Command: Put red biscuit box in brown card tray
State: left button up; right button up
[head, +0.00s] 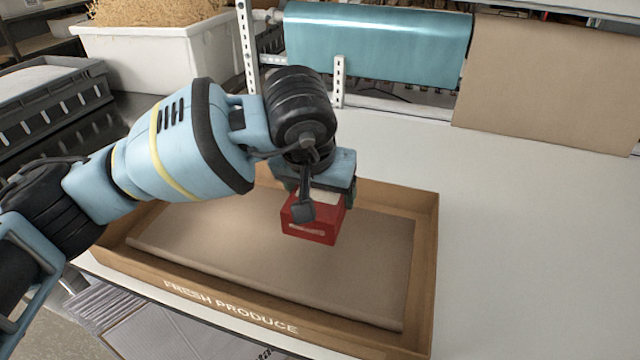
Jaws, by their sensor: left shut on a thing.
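The red biscuit box (309,226) is in the middle of the head view, held by my left gripper (306,207). The gripper points down and is shut on the box, hiding its upper part. The brown card tray (423,270) stands on the white table, with "FRESH PRODUCE" printed on its front wall. The box shows over the inside of the tray, towards its back. I cannot tell whether the box touches the tray floor. A brown sheet covers much of the tray floor. My right gripper is not in view.
The white table (530,230) is clear to the right of the tray. A teal roll (375,45) and a brown board (545,85) stand at the back. A grey crate (50,105) and a white bin (150,60) are at the left.

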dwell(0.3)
pick_arm(q)
jog(key=shift+f+b, duration=0.45)
jog(key=shift+f, duration=0.95)
jog(key=shift+f+b, duration=0.65)
jog(key=shift+f, duration=1.25)
jog(key=shift+f+b, duration=0.65)
jog(key=shift+f, duration=1)
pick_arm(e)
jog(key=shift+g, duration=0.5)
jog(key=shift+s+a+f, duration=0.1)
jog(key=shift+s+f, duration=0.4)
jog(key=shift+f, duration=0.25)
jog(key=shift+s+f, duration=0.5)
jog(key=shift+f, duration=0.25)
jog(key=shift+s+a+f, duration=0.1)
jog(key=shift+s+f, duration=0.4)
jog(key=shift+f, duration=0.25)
pick_arm(q)
jog(key=o, duration=1.1)
jog(key=shift+f, duration=0.1)
jog(key=shift+o, duration=0.2)
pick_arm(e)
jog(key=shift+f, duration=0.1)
